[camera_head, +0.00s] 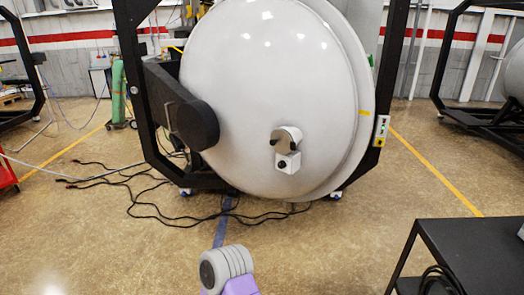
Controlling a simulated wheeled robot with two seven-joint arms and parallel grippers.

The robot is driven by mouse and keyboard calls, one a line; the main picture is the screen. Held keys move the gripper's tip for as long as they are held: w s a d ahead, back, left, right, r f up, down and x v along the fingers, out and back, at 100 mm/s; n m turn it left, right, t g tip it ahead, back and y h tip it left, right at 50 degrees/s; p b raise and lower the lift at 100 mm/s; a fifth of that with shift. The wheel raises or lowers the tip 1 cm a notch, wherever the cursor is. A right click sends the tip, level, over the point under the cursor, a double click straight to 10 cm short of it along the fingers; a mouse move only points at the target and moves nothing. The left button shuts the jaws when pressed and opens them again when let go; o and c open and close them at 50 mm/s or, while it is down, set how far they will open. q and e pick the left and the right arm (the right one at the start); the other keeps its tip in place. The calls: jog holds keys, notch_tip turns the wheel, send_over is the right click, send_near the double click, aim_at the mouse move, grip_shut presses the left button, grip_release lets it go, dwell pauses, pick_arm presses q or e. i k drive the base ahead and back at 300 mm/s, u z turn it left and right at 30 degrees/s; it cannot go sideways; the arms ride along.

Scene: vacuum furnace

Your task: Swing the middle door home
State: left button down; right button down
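The middle door (265,85) is a large, domed, pale grey furnace door that fills the upper middle of the head view. A thick black hinge arm (180,105) holds it on its left side. A small round and boxy fitting (287,148) sticks out low on its face. A pale rim (362,70) shows along its right edge, with a small yellow mark. I cannot tell how wide any gap behind the door is. Neither gripper shows. A grey ribbed and purple part at the bottom centre seems to be mine, with nothing touching the door.
A black frame (140,90) surrounds the furnace, with a small control box (381,131) on its right post. Black cables (150,205) lie on the floor at left. A black table (470,235) stands at lower right. The floor before the door is mostly clear.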

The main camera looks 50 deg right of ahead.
aim_at(248, 70)
jog(key=z, duration=1)
jog(key=i, duration=1.2)
jog(key=z, duration=0.75)
